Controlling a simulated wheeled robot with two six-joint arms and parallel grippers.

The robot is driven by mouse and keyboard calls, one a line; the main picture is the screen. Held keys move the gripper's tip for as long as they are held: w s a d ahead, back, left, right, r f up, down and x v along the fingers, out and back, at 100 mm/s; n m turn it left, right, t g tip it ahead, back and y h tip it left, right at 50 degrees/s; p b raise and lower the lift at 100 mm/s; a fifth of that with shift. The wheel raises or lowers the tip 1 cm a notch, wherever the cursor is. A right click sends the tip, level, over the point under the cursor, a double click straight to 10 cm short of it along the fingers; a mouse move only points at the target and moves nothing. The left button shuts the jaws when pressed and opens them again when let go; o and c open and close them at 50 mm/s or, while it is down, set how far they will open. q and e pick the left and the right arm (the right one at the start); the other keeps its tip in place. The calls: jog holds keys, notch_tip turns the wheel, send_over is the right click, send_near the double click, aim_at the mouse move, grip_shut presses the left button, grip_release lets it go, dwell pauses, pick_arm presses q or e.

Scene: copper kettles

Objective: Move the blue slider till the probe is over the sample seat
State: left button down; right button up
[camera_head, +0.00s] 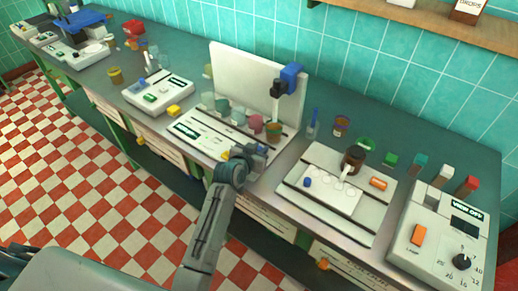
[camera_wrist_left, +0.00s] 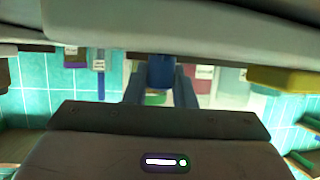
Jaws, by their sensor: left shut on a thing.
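A station with a white base (camera_head: 188,141) and an upright white back panel (camera_head: 243,75) stands mid-counter. A blue block with a dark probe (camera_head: 277,91) hangs at the panel's right end, above a brownish jar (camera_head: 274,131). My left gripper (camera_head: 250,153) is at the front right of this base. It is shut on the blue slider (camera_wrist_left: 160,72), which shows between the fingers in the left wrist view. In the head view the gripper mostly hides the slider. I cannot make out which spot is the sample seat. My right gripper is not in view.
Several coloured jars (camera_head: 238,117) stand in a row on the base. To the left are a white device (camera_head: 158,92) and a yellow block (camera_head: 174,110).

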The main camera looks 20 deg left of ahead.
pick_arm(q)
jog(key=c, duration=1.6)
grip_release()
jog(key=shift+d+f, duration=0.1)
jog(key=o, duration=0.4)
jog(key=shift+d, duration=0.25)
jog(key=shift+s, duration=0.15)
jog(key=shift+s+a, duration=0.2)
jog(key=shift+s, duration=0.05)
jog(key=b+v, duration=0.2)
jog(key=v, duration=0.7)
jog(key=shift+s+r, duration=0.1)
jog(key=shift+r, duration=0.2)
jog(key=shift+s+r, duration=0.2)
jog(key=shift+s, duration=0.15)
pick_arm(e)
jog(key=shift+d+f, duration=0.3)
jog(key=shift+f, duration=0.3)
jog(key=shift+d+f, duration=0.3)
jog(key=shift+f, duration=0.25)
pick_arm(q)
jog(key=shift+s, duration=0.1)
